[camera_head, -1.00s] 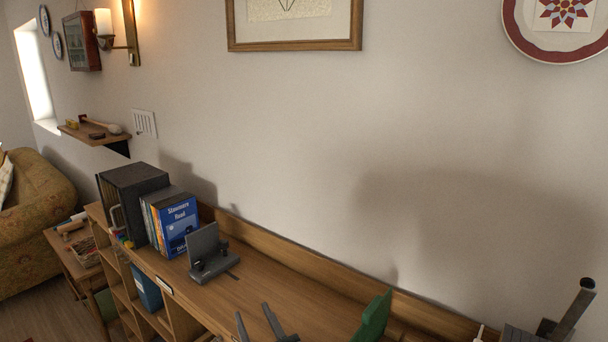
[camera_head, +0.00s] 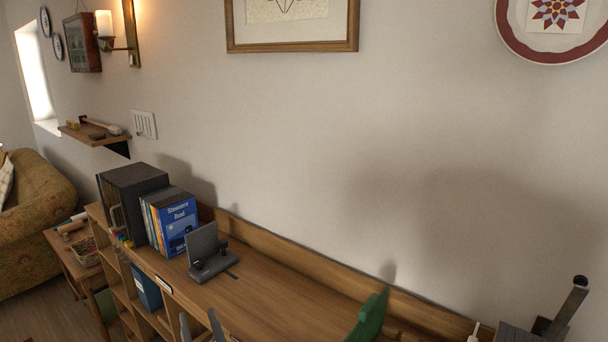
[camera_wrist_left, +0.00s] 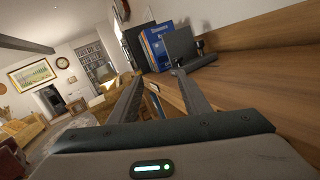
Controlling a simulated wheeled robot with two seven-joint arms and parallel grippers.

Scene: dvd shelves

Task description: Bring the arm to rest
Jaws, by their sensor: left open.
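My left gripper (camera_head: 200,326) shows at the bottom edge of the head view, in front of the shelf top. Its two fingers are apart with nothing between them. In the left wrist view the same open fingers (camera_wrist_left: 158,92) point toward the row of DVDs, with clear space between them. The wooden shelf unit (camera_head: 285,292) runs along the wall. A row of DVD cases with a blue front cover (camera_head: 180,226) stands upright on it, with a grey bookend (camera_head: 203,246) against the cover. My right gripper is not in view.
A dark box (camera_head: 135,194) stands left of the DVDs. A green object (camera_head: 370,316) stands on the shelf top at right. A grey device with a dark upright post (camera_head: 565,308) is at the far right. The shelf top between bookend and green object is clear.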

